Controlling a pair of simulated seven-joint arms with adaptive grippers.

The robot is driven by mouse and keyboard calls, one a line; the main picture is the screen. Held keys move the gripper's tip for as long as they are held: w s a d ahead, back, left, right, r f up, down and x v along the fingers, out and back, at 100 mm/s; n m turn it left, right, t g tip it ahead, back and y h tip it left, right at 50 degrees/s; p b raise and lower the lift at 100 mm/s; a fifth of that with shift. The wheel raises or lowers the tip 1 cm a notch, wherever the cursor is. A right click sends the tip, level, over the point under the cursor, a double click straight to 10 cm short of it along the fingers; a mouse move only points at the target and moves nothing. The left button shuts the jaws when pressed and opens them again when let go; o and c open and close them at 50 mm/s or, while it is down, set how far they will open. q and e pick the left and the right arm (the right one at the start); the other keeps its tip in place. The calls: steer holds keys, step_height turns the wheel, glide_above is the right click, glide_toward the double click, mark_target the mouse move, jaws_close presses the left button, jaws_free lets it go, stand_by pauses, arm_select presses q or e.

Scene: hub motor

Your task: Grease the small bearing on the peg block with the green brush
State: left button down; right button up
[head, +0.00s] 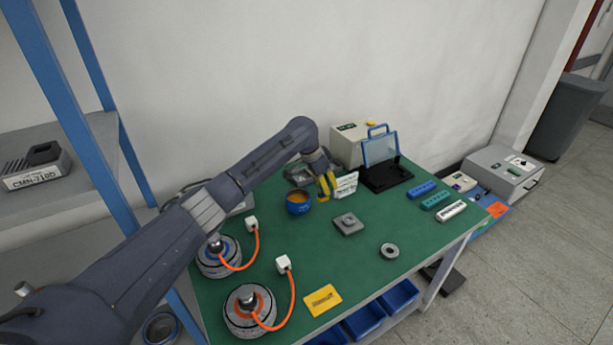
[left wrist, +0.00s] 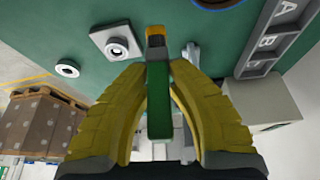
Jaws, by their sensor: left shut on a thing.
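My left gripper (head: 327,186) is shut on the green brush (left wrist: 158,105), whose green handle stands between the yellow fingers in the left wrist view. The brush's far end is orange-yellow with a dark band. The grey square peg block (head: 347,224) lies on the green table, right of and nearer than the gripper. The small bearing (left wrist: 117,47) appears as a ring around the peg on the block. The brush tip appears apart from the block. A blue bowl of orange grease (head: 298,202) stands just left of the gripper. My right gripper is out of view.
A loose bearing ring (head: 389,250) lies right of the block. Two hub motors (head: 247,310) with orange cables stand at front left. A yellow card (head: 322,300) lies at the front edge. Table around the block is clear.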

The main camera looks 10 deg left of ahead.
arm_select(q)
steer(key=shift+n, duration=0.6)
steer(key=shift+s+d+f, duration=0.5)
steer(key=shift+d, duration=1.1)
steer(key=shift+s+d+f, duration=0.45)
steer(key=shift+d+f, duration=0.1)
steer(key=shift+d, duration=1.05)
steer(key=shift+s+d+f, duration=0.5)
steer(key=shift+d, duration=1.1)
steer(key=shift+f, duration=0.6)
steer(key=shift+t, duration=0.3)
steer(key=shift+n+t+y, duration=0.3)
steer(key=shift+n+y, duration=0.6)
steer(key=shift+n, duration=1.1)
